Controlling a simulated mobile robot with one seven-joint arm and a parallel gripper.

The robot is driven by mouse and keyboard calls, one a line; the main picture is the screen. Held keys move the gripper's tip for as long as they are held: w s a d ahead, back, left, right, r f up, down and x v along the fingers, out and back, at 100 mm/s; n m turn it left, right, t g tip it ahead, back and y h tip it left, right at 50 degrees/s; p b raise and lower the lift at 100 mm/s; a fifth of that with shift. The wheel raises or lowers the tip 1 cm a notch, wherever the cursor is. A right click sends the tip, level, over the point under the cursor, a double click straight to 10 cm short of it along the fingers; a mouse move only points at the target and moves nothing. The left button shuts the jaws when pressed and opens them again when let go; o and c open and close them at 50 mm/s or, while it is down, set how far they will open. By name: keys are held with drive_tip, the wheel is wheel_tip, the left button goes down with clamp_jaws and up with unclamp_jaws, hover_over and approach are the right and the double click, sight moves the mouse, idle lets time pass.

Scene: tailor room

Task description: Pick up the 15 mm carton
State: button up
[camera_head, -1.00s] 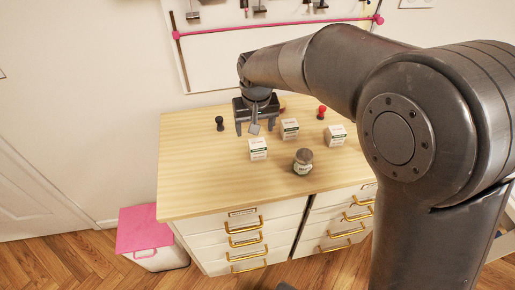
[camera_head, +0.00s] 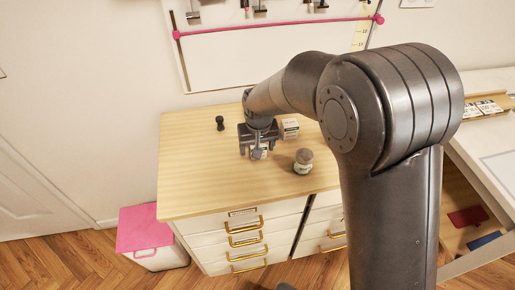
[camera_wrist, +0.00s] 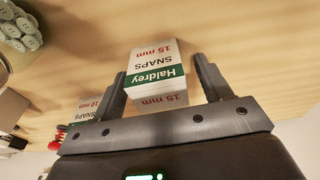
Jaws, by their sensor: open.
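The 15 mm carton (camera_wrist: 155,68) is a small white box with a green band reading Haldrey and SNAPS. In the wrist view it sits between the two fingers of my open gripper (camera_wrist: 162,82), with a gap visible on the right side; contact on the left is hard to tell. In the head view my gripper (camera_head: 259,150) is down over the carton (camera_head: 259,153) on the wooden cabinet top, hiding most of it. Another carton (camera_head: 290,127) stands behind and to the right. In the wrist view a carton marked 10 mm (camera_wrist: 88,108) shows at the lower left.
A jar (camera_head: 303,161) stands close to the right of my gripper; its buttons (camera_wrist: 22,30) show in the wrist view. A dark stamp-like object (camera_head: 220,123) stands at the back left. The cabinet top (camera_head: 195,180) is clear at the left and front.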

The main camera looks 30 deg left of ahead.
drive_tip(key=shift+c, duration=0.3)
drive_tip(key=c, duration=1)
drive_tip(key=shift+r, duration=0.1)
